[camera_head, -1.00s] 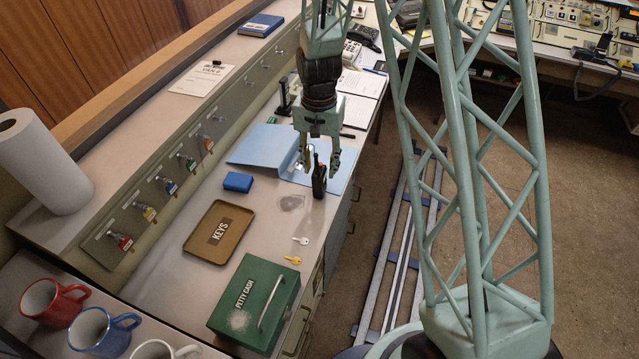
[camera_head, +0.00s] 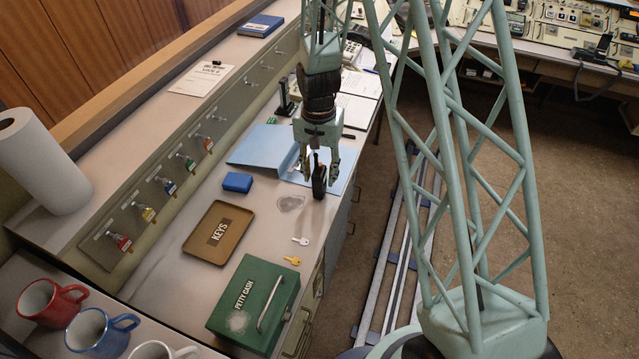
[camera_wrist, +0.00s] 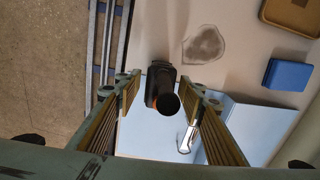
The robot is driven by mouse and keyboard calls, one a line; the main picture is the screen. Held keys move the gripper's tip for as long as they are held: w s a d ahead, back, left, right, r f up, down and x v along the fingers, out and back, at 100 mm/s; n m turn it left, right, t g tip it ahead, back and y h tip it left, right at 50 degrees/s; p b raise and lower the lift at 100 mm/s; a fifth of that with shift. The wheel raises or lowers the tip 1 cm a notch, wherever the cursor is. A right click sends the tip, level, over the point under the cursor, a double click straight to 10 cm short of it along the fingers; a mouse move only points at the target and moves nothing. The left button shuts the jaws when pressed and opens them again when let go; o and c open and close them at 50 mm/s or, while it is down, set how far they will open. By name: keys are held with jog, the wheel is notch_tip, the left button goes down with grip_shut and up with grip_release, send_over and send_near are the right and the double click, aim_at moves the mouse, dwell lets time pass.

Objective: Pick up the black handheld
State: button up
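The black handheld (camera_head: 319,180) stands upright on the desk by the near edge of a light blue folder. In the wrist view the handheld (camera_wrist: 161,92) shows from above, between the two fingers. My gripper (camera_head: 319,178) is open and points down over the handheld, with one finger on each side. In the wrist view my gripper (camera_wrist: 168,90) shows clear gaps between the fingers and the handheld. The fingertips look apart from it. The handheld's lower part is hidden from above.
The blue folder (camera_head: 254,148) lies open, with a shiny metal clip (camera_wrist: 187,136) close by the handheld. The desk edge is close on the right.

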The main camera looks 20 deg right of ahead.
jog(key=shift+c, duration=0.3)
jog(key=c, duration=1.1)
jog(key=shift+o, duration=0.2)
jog(key=shift+r, duration=0.15)
jog(key=shift+r+p, duration=0.3)
jog(key=shift+r, duration=1.25)
jog(key=s+d, duration=0.3)
jog(key=s, duration=0.4)
jog(key=s+d+r, duration=0.1)
jog(key=s+d, duration=0.3)
jog(key=s, duration=0.3)
jog(key=shift+d+r, duration=0.15)
jog(key=shift+r, duration=0.15)
